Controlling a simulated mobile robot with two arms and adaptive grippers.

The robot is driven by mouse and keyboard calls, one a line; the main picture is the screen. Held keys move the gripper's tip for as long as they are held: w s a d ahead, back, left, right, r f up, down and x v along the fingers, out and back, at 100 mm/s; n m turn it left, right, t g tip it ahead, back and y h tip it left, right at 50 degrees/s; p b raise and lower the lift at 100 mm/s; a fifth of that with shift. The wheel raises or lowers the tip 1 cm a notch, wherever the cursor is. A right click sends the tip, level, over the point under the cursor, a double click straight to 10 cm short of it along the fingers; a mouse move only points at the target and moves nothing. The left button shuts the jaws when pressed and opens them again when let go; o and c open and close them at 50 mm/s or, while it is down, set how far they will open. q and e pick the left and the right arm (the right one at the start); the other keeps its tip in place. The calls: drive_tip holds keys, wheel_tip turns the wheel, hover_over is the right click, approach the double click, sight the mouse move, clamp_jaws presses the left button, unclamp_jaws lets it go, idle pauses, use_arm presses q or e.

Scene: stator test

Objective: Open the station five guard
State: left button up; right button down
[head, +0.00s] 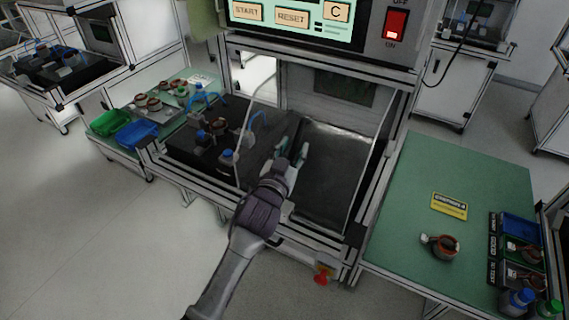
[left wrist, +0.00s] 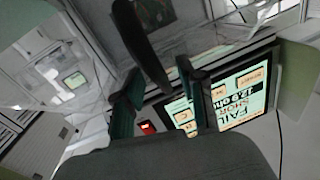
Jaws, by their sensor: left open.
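The station five guard (head: 375,165) appears as a clear panel with thin pale edge rails across the front of the test station's bay. How far open it stands, I cannot tell. My left gripper (head: 291,156) is open at the middle of the bay front, its teal fingers pointing up and inward. In the left wrist view a dark bar (left wrist: 143,42), perhaps the guard's handle, reaches down between the spread fingertips of the left gripper (left wrist: 155,85). The fingers are not closed on it. Whether they touch it, I cannot tell. My right gripper is out of view.
A control panel with a red switch (head: 395,24) is above the bay. A green table (head: 400,215) with a stator and trays is at right. Green and blue bins (head: 137,134) stand at left.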

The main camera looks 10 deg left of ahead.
use_arm(q)
drive_tip(key=s+a, duration=0.2)
drive_tip(key=s, duration=0.8)
drive_tip(key=shift+s, duration=0.1)
